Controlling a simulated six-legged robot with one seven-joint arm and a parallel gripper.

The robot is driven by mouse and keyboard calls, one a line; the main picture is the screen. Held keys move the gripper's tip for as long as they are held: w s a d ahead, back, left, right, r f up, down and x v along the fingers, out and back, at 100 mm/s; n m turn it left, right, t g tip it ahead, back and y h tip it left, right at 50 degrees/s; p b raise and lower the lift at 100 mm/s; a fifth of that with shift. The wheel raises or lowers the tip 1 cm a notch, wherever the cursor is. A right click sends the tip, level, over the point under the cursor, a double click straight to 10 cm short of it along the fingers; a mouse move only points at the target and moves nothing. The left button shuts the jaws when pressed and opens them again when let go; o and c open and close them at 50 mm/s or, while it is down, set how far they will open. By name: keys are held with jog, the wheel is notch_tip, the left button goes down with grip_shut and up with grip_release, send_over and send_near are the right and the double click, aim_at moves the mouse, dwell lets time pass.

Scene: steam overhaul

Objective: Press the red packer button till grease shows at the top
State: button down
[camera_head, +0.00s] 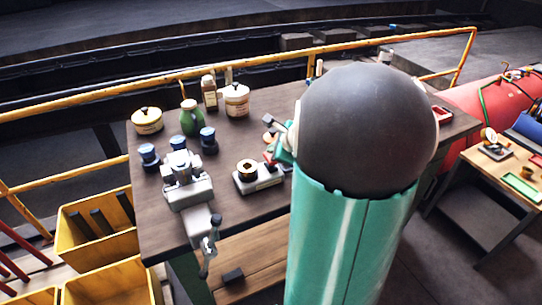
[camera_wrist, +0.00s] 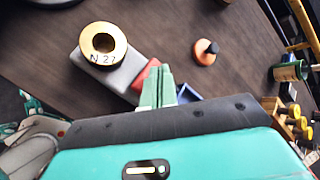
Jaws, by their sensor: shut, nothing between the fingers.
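The packer is a grey block (camera_wrist: 122,76) with a brass ring marked "N 27" (camera_wrist: 117,56) on it; the ring also shows in the head view (camera_head: 247,168). The red button (camera_wrist: 147,76) is at the block's end. My gripper (camera_wrist: 158,72) is shut and empty, its green fingertips right beside the red button and partly covering it in the wrist view. I cannot tell whether they touch it. In the head view my gripper (camera_head: 281,150) is mostly hidden behind my arm. The ring's hole looks dull and dark; I make out no grease there.
An orange-red disc with a black knob (camera_wrist: 205,55) and a blue tray (camera_wrist: 188,94) lie near the fingers. A grey vise (camera_head: 187,190), blue-capped jars (camera_head: 178,143), a green bottle (camera_head: 190,120) and tins (camera_head: 236,100) stand on the bench. Yellow bins (camera_head: 110,285) are at left.

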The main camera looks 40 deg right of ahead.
jog(key=shift+r, duration=0.25)
jog(key=shift+r, duration=2.5)
dwell(1.0)
notch_tip(320, 180, up, 4)
jog(key=shift+f, duration=0.1)
dwell(0.4)
jog(key=shift+f, duration=4.4)
jog(key=shift+f, duration=0.1)
jog(key=shift+f, duration=0.35)
